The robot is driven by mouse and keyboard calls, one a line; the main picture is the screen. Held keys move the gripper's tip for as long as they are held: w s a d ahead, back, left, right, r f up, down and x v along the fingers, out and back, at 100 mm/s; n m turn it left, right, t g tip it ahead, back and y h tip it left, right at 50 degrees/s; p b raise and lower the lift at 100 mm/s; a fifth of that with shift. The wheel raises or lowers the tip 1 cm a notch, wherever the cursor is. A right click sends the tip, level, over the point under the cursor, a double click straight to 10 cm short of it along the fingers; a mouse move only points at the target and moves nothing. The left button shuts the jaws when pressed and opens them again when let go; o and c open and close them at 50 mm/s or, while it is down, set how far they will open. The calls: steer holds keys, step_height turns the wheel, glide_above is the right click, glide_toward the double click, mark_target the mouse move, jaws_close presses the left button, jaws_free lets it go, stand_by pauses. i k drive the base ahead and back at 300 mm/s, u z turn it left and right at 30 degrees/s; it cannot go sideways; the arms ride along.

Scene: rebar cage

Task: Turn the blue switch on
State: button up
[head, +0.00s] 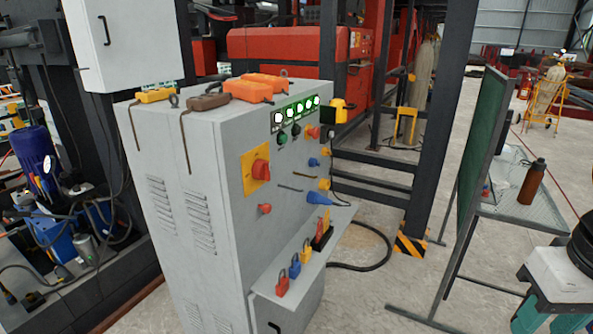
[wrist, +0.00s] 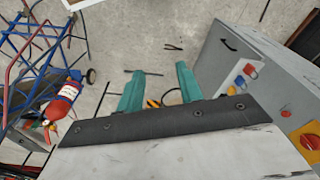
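The grey control cabinet (head: 215,180) stands in the middle of the head view. Its panel carries a small blue knob (head: 313,162) and, lower, a larger blue handle-like piece (head: 320,198); I cannot tell which is the blue switch, or its setting. A red rotary switch on a yellow plate (head: 256,168) is on the same panel. My gripper (wrist: 158,76) shows in the wrist view with two teal fingers apart and nothing between them. It points at the floor to one side of the cabinet. In the head view only part of my arm shows at the lower right.
A small shelf (head: 303,268) below the panel holds several coloured padlocks. A green board (head: 482,140) and a table with a brown bottle (head: 532,182) stand at the right. A black cable lies on the floor. The wrist view shows a fire extinguisher (wrist: 62,100) at left.

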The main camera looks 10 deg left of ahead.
mark_target(313, 162)
steer(key=u, duration=0.45)
steer(key=i, duration=0.95)
